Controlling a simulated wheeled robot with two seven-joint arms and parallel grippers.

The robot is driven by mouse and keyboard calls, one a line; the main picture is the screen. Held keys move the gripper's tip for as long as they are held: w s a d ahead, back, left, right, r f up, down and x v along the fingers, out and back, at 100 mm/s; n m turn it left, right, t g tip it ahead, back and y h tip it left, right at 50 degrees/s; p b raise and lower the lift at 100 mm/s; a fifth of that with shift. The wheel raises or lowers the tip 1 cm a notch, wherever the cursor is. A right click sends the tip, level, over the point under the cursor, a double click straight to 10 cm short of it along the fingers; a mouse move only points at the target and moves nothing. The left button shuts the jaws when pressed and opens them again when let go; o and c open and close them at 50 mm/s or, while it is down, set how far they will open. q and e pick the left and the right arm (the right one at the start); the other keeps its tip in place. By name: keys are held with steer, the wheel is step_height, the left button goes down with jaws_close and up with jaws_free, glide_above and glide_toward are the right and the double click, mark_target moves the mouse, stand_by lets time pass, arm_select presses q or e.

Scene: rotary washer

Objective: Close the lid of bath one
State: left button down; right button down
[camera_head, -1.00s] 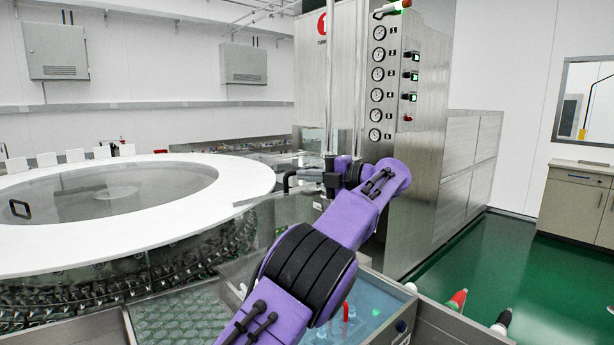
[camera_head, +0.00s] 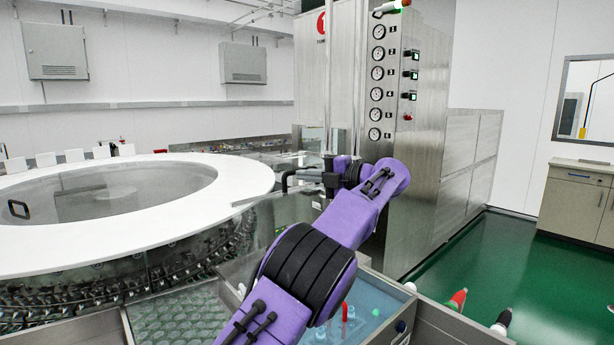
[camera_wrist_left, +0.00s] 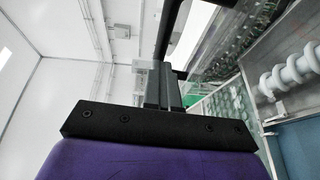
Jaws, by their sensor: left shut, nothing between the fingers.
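My left gripper (camera_head: 328,178) is at the end of the purple arm, above the open baths, with its fingers pointing left. It is shut and holds nothing. A black bent handle (camera_head: 287,179) is right at its fingertips; I cannot tell whether they touch. A clear, see-through panel (camera_head: 285,212), which looks like a raised lid, stands below the handle, partly hidden by my arm. The wrist view shows the gripper's dark fingers (camera_wrist_left: 163,88) together, with a black bar (camera_wrist_left: 172,28) beyond them. The bath with blue liquid (camera_head: 372,318) lies under my arm. My right gripper is not in view.
A round white-rimmed washer cover (camera_head: 240,180) fills the left, with bottles below it. A bath with a green patterned floor (camera_head: 180,318) is at front left. A steel cabinet with gauges (camera_head: 425,130) stands behind the arm. Green floor (camera_head: 480,265) is free at right.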

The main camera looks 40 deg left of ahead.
arm_select(q)
steer(key=c, duration=1.1)
jaws_free()
steer(key=shift+w, duration=0.1)
steer(key=shift+c, duration=0.2)
steer(key=p+v, duration=0.2)
steer(key=v, duration=0.8)
steer(key=shift+d, duration=0.3)
